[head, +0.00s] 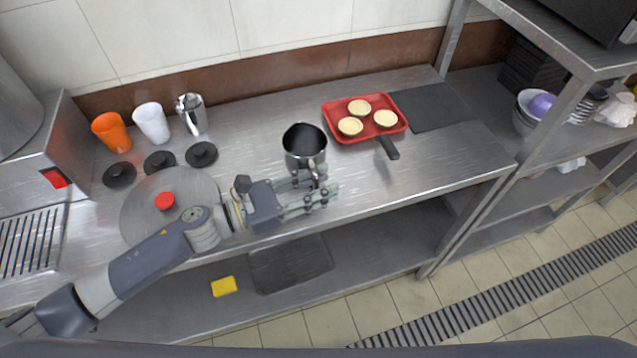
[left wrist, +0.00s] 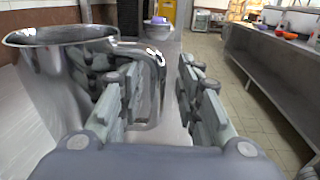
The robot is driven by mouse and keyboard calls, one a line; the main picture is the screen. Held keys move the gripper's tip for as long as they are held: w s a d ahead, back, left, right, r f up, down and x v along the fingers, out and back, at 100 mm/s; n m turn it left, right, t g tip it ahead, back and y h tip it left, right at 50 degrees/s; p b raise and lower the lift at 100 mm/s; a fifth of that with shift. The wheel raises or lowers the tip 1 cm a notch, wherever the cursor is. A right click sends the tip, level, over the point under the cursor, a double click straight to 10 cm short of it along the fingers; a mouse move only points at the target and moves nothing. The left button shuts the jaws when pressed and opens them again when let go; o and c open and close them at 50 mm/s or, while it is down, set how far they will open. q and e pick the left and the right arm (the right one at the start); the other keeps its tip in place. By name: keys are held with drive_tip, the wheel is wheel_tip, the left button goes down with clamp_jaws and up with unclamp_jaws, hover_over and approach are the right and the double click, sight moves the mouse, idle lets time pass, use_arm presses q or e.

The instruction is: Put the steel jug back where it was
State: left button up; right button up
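A steel jug (head: 305,140) stands upright on the steel counter in the middle of the head view, with its handle facing my left gripper. My left gripper (head: 318,194) is at the jug's near side, by the handle. In the left wrist view the jug (left wrist: 62,38) fills the left side, and its handle (left wrist: 157,62) lies between the spread fingers of my left gripper (left wrist: 150,85). The fingers stand apart, with a gap visible right of the handle. The jug's lower part is partly hidden by the fingers. My right gripper is not in view.
A red tray (head: 343,108) with three pale tarts lies right of the jug, beside a dark mat (head: 433,107). A shiny metal pitcher (head: 191,115), white cup (head: 152,123) and orange cup (head: 111,132) stand at back left. Black lids (head: 202,154) sit before them.

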use_arm(q)
drive_tip(key=shift+a+f, duration=0.15)
drive_tip(key=shift+a, duration=0.05)
drive_tip(key=b+v, duration=0.2)
drive_tip(key=v, duration=0.1)
drive_tip(key=f+b+v, duration=0.1)
drive_tip(key=v, duration=0.1)
drive_tip(key=shift+s+d, duration=0.15)
drive_tip(key=shift+s, duration=0.05)
drive_tip(key=v, duration=0.4)
drive_tip(key=shift+r+b, duration=0.25)
drive_tip(key=shift+b, duration=0.15)
drive_tip(key=shift+v, duration=0.8)
drive_tip(key=shift+r, duration=0.2)
